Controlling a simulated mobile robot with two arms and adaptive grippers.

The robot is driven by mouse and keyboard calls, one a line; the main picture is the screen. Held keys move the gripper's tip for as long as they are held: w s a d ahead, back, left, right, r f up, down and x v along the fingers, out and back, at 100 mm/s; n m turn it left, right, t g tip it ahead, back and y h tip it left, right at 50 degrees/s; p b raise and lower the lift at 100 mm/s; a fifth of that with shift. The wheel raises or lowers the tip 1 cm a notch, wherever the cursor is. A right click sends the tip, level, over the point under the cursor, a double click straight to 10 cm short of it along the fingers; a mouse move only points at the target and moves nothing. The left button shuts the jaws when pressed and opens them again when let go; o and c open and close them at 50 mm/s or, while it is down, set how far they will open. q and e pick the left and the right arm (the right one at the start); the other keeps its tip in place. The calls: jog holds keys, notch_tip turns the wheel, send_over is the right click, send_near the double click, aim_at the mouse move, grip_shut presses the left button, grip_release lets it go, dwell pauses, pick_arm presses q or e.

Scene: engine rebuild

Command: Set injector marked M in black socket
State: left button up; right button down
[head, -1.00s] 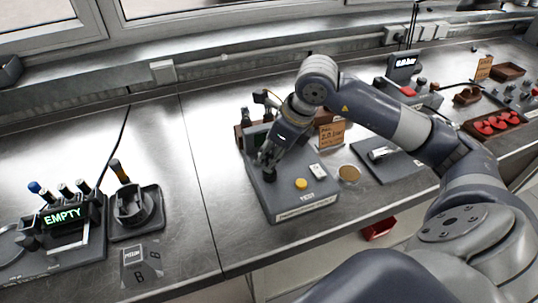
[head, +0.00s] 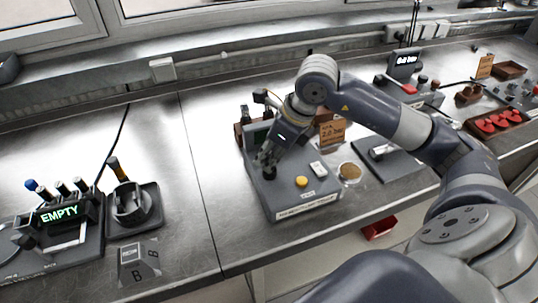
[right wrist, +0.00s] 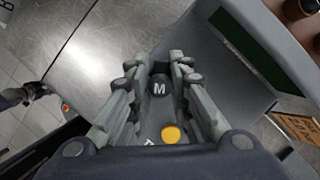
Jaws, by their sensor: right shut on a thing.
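My right gripper (head: 265,164) is over the left part of a grey test box (head: 299,206). In the right wrist view its two fingers (right wrist: 158,92) are shut on the injector marked M (right wrist: 160,88), whose dark round top with a white M faces the camera. The injector's lower end is hidden, so I cannot tell whether it touches the box or sits in a socket. I cannot make out a black socket in either view. My left gripper does not show clearly.
The box carries a yellow button (head: 302,181) and a white switch (head: 318,168). An orange card (head: 332,133) stands behind it, and a round tan dish (head: 350,171) is to its right. A station reading EMPTY (head: 60,214) is at left.

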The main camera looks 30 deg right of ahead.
jog(key=c, duration=1.4)
grip_release()
jog(key=shift+r+p, duration=2.5)
jog(key=shift+r, duration=1.25)
jog(key=shift+s+f, duration=0.1)
